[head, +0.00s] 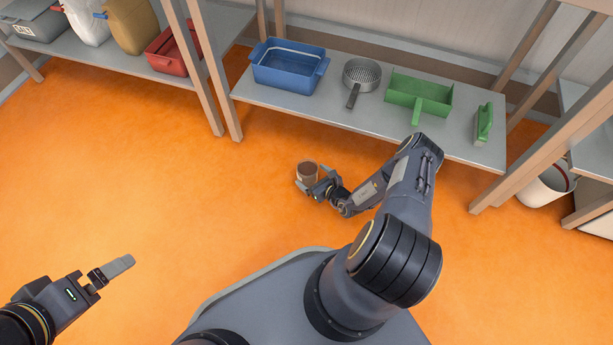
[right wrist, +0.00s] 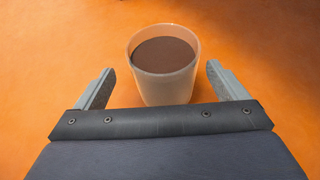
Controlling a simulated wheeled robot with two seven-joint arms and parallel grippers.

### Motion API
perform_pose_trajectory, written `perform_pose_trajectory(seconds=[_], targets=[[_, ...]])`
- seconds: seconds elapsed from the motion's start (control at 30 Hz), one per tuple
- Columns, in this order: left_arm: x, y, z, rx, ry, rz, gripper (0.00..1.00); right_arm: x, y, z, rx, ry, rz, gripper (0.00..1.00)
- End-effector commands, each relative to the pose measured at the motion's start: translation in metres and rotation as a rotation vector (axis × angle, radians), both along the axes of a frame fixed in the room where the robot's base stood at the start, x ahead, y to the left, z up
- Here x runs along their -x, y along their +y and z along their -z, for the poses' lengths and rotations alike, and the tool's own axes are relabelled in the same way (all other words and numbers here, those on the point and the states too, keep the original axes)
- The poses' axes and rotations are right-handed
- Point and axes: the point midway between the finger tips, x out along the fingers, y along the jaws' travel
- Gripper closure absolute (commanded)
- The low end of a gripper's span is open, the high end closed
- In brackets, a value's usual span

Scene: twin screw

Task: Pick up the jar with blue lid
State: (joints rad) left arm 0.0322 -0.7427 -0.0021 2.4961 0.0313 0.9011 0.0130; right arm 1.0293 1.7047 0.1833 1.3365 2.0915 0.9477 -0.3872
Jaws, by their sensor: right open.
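A whitish jar with dark brown contents (head: 307,172) stands on the orange floor. In the right wrist view the jar (right wrist: 165,82) is upright with its top open. No blue lid shows on it in either view. My right gripper (head: 313,179) is low at the jar, with its fingers open. In the right wrist view the open fingers (right wrist: 160,88) are on either side of the jar, with a gap on both sides. My left gripper (head: 112,271) is at the lower left, away from the jar; its finger opening cannot be made out.
A low grey shelf (head: 275,98) behind the jar holds a blue bin (head: 290,68), a strainer (head: 361,75), a green dustpan (head: 418,98) and a green brush (head: 484,124). Another shelf at upper left holds jugs and a red bin (head: 170,55). The floor left of the jar is clear.

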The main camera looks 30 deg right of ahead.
Motion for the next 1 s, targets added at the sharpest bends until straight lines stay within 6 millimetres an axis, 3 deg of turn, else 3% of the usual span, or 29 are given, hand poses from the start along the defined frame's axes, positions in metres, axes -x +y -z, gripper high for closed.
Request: perform_pose_trajectory(seconds=[0.1, 0.23, 0.5, 0.9, 1.0], targets=[[0.0, 0.0, 0.019, 0.0, 0.0, 0.0, 0.03, -0.019, -0.002, 0.009, 0.002, -0.003, -0.003, 0.07], [0.0, 0.0, 0.028, 0.0, 0.0, 0.0, 0.03, -0.036, 0.0, 0.015, 0.002, -0.003, -0.003, 0.07], [0.0, 0.0, 0.027, 0.0, 0.0, 0.0, 0.03, -0.041, 0.001, 0.013, 0.0, -0.001, -0.001, 0.07], [0.0, 0.0, 0.027, 0.0, 0.0, 0.0, 0.03, -0.041, 0.001, 0.013, 0.0, -0.001, -0.001, 0.6], [0.0, 0.0, 0.027, 0.0, 0.0, 0.0, 0.03, -0.041, 0.001, 0.012, 0.0, -0.003, -0.001, 0.6]])
